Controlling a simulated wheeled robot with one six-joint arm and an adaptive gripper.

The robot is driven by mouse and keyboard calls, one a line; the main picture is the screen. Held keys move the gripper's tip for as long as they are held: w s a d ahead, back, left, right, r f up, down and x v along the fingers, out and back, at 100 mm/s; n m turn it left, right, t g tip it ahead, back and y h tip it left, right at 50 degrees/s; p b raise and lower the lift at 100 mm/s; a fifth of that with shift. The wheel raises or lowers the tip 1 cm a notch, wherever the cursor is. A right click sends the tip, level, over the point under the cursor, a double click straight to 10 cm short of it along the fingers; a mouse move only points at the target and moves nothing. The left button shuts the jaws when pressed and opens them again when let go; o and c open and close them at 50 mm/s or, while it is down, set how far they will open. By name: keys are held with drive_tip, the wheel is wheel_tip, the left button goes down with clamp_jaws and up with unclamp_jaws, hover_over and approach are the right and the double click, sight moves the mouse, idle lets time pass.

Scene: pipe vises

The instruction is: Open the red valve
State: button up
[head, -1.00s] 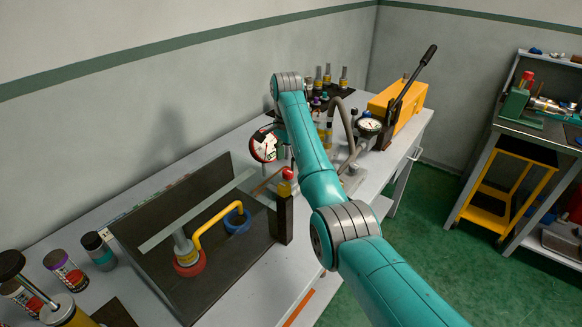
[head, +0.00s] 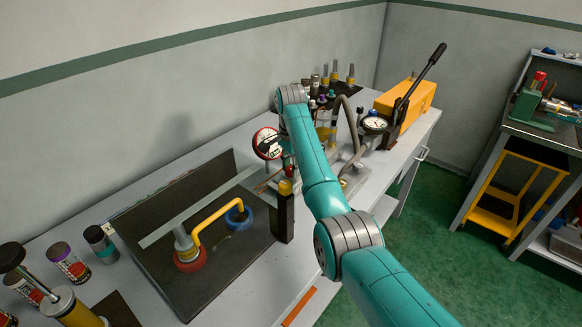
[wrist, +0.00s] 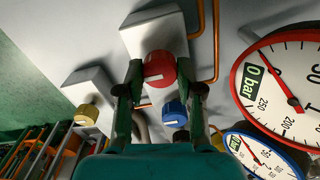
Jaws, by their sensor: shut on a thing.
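The red valve (wrist: 160,68) is a round red knob with a white mark, on a pale block in the wrist view. My gripper (wrist: 160,72) has one finger at each side of this knob and is shut on it. A blue knob (wrist: 174,113) is just below the red one, between and beyond the fingers. A large red-rimmed gauge (wrist: 287,84) reads "0 bar" and stands to the right. It also shows in the head view (head: 268,143). In the head view my arm hides most of the gripper and the red valve.
A blue-rimmed gauge (wrist: 265,155) is at the lower right in the wrist view. A yellow knob (wrist: 87,114) on another block is to the left. Copper pipes run beside the red valve. A yellow pump (head: 412,98) and a dark panel (head: 150,215) stand on the bench.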

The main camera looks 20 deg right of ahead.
drive_tip(key=shift+n, duration=0.4)
drive_tip(key=n, duration=0.3)
drive_tip(key=shift+n, duration=0.4)
drive_tip(key=n, duration=0.3)
drive_tip(key=shift+n, duration=0.3)
drive_tip(key=n, duration=0.4)
drive_tip(key=shift+n, duration=2.1)
drive_tip(key=o, duration=1.1)
drive_tip(key=shift+o, duration=0.2)
